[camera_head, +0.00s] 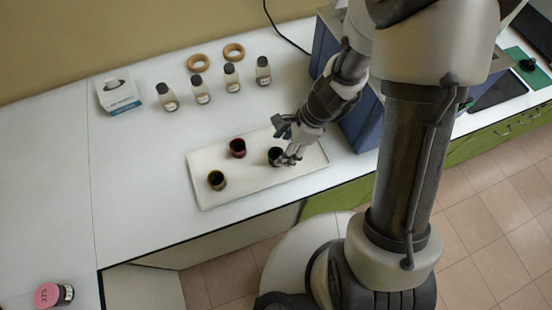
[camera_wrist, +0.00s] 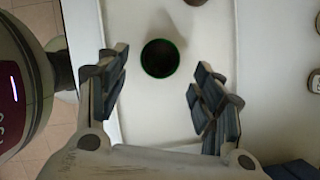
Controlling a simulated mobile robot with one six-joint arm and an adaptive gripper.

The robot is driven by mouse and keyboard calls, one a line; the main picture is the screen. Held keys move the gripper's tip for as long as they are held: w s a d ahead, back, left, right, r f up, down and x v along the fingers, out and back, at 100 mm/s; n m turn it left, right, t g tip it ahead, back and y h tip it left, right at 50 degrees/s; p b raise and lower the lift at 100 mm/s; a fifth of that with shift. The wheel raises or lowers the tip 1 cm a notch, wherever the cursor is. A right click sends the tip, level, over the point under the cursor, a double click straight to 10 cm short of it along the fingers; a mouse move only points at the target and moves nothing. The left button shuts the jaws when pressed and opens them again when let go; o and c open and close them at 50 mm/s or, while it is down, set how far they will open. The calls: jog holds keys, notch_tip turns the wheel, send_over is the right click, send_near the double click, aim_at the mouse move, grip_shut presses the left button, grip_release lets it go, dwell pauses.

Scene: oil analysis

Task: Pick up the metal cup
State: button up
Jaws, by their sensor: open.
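I cannot tell from the look which are metal. My gripper (camera_head: 288,157) is low over the tray at the dark cup. In the wrist view this cup (camera_wrist: 159,59) has a thin green rim and a dark inside. It lies between the spread, open fingers, with a gap on each side. Its height relative to the fingertips is unclear.
Several dark-capped bottles (camera_head: 201,90), two tan rings (camera_head: 233,52) and a white box (camera_head: 119,93) stand behind the tray. A blue machine (camera_head: 365,124) is close to the right of my arm. A pink-lidded jar (camera_head: 52,295) is at the front left. The left counter is mostly clear.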

aim_at(276, 155)
jog(key=b+x, duration=0.2)
jog(key=x, duration=0.3)
jog(key=shift+a+b, duration=0.25)
jog(key=shift+b, duration=0.15)
jog(key=c, duration=1.2)
